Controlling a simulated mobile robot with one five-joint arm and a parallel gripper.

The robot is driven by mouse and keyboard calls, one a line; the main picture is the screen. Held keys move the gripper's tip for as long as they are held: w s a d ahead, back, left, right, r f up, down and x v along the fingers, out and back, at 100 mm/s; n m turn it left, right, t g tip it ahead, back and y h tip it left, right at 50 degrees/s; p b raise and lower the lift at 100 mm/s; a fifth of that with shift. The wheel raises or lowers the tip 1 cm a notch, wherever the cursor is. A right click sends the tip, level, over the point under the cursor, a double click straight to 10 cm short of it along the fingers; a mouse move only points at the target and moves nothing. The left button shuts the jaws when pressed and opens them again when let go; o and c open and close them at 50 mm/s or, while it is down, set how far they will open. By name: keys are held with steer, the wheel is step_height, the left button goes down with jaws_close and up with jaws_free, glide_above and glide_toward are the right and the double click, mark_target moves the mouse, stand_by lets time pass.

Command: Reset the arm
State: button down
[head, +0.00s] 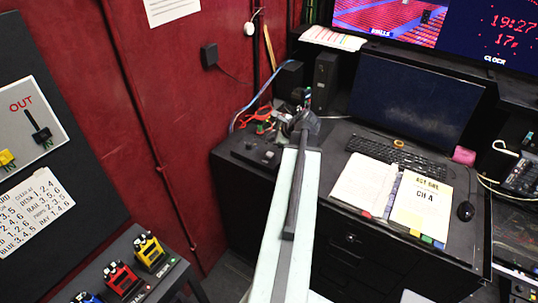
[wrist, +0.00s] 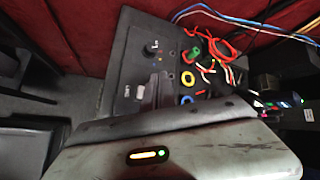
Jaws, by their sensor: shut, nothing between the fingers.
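My arm reaches from the bottom middle of the head view up toward the desk, pale with a dark bar along it. My gripper (head: 304,122) is the dark end of the arm, in front of the desk's left part. It is shut and empty; its fingers are small and hard to make out. In the wrist view a pale, worn part of my own arm with an orange and a green light fills the bottom. Beyond it lies a dark control box (wrist: 140,65) with a knob and a switch. I cannot tell whether my gripper touches anything.
The desk holds an open book (head: 364,184), a yellow-covered booklet (head: 420,205), a keyboard (head: 400,156), a mouse (head: 465,211) and a monitor (head: 415,100). Red wires (wrist: 222,50) lie by the box. Red, yellow and blue devices stand on a ledge (head: 160,285) at lower left.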

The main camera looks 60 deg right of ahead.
steer(key=shift+w, duration=0.1)
steer(key=w+a+f+n+g+y, duration=0.1)
steer(key=w+a+f+n+y, duration=0.1)
steer(key=w+a+n, duration=0.6)
steer(key=w+a+f+n+g+y, duration=0.15)
steer(key=w+a, duration=0.25)
steer(key=a, duration=0.8)
steer(key=w+a+f+n+g+y, duration=0.1)
steer(key=w+a+f+n+g, duration=0.1)
steer(key=w+a+n, duration=0.65)
steer(key=s+a+n+g, duration=0.1)
steer(key=a+n, duration=0.3)
steer(key=a, duration=0.6)
steer(key=s+a+f+n+g+h, duration=0.1)
steer(key=a+n, duration=0.3)
steer(key=a, duration=0.6)
steer(key=s+a+n+g, duration=0.2)
steer(key=a+n, duration=0.2)
steer(key=a, duration=0.6)
steer(key=shift+f, duration=0.35)
steer(key=shift+s+a+n+h, duration=0.15)
steer(key=shift+a+n+h, duration=0.1)
steer(key=shift+n, duration=0.15)
